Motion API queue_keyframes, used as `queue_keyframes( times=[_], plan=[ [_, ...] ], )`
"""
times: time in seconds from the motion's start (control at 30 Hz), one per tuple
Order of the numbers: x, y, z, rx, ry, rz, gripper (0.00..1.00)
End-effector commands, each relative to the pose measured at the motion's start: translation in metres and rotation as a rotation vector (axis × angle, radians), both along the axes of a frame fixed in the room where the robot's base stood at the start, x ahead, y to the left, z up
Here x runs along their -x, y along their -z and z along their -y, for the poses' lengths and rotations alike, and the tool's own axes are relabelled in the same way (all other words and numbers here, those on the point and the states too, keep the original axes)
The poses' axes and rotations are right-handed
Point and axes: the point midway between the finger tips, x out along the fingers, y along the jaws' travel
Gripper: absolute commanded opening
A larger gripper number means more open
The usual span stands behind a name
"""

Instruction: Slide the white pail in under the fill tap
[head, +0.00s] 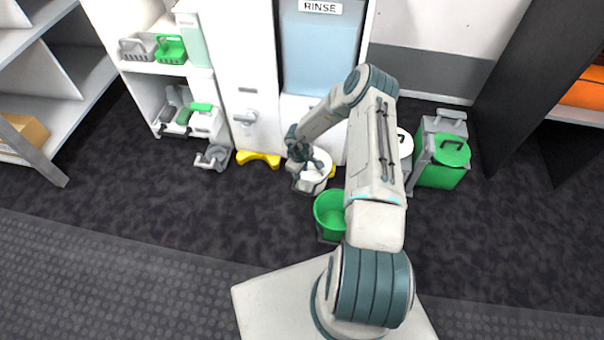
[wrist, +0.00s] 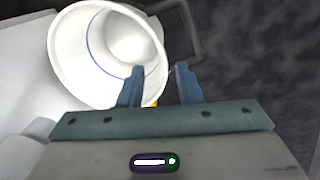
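The white pail (head: 318,180) stands on the floor in front of the white cabinet, below the RINSE tank, partly hidden by my gripper. In the wrist view the pail (wrist: 80,55) is open-topped and empty, with a blue line inside. My gripper (head: 304,166) is at the pail's rim. In the wrist view its fingers (wrist: 161,68) are apart, the left one over the pail's inside and the right one outside it, with the rim between them. I cannot tell whether either touches. A grey tap (head: 245,118) is on the cabinet's left panel; any tap under RINSE is hidden by my arm.
A yellow floor piece (head: 258,159) lies below the left tap. A green pail (head: 331,216) stands just in front of the white one. A lidded green bin (head: 444,165) is at the right. A grey item (head: 212,157) lies at the left.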

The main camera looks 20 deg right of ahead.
Motion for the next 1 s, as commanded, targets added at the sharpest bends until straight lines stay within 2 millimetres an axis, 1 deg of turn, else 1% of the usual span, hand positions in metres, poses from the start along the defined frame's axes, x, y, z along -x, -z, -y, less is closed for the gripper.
queue_keyframes(
  times=[0.03, 0.1, 0.23, 0.4, 0.53, 1.0],
  plan=[
    [0.000, -0.019, -0.001, -0.001, 0.000, 0.001, 0.31],
    [0.001, -0.035, -0.002, 0.000, 0.000, 0.002, 0.31],
    [0.003, -0.059, -0.004, -0.001, 0.000, 0.001, 0.31],
    [0.004, -0.078, -0.006, -0.001, 0.000, 0.001, 0.31],
    [0.005, -0.082, -0.006, -0.001, 0.000, -0.001, 0.31],
    [0.005, -0.082, -0.007, -0.001, 0.000, -0.001, 0.31]
  ],
)
